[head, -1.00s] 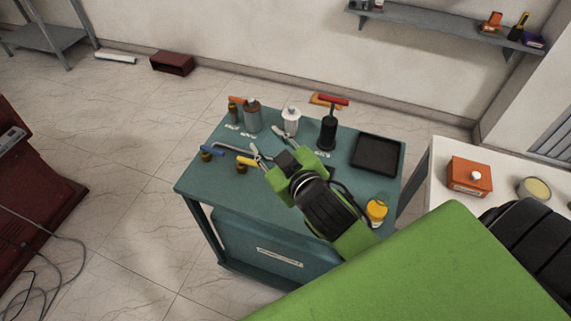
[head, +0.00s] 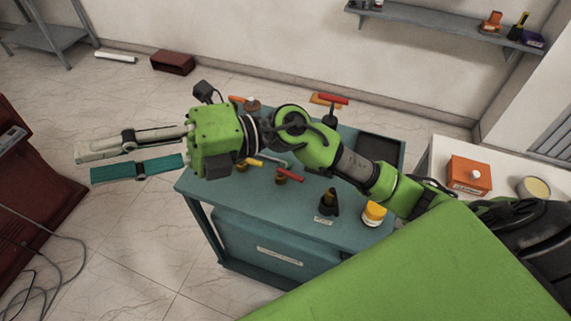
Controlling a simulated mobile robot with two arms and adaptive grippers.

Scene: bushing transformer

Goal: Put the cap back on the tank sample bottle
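My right gripper (head: 84,164) reaches over the bench from the right. Its fingers point left, past the bench's left edge, above the floor. One finger is pale and one shows a teal face; a gap lies between them, and I see nothing held. A brown-grey bottle (head: 252,105) stands at the back left of the teal bench (head: 215,200); only its top shows behind my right arm. The white bottle seen earlier is hidden by that arm. I cannot tell which bottle is the tank sample bottle, nor make out a loose cap. My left gripper is not in view.
On the bench are a red-handled valve (head: 290,175), a yellow-handled valve (head: 250,162), a black cone-shaped item (head: 329,203), a yellow-and-white jar (head: 374,213) and a dark tray (head: 381,149). A white side table (head: 440,160) at right carries an orange box (head: 469,176).

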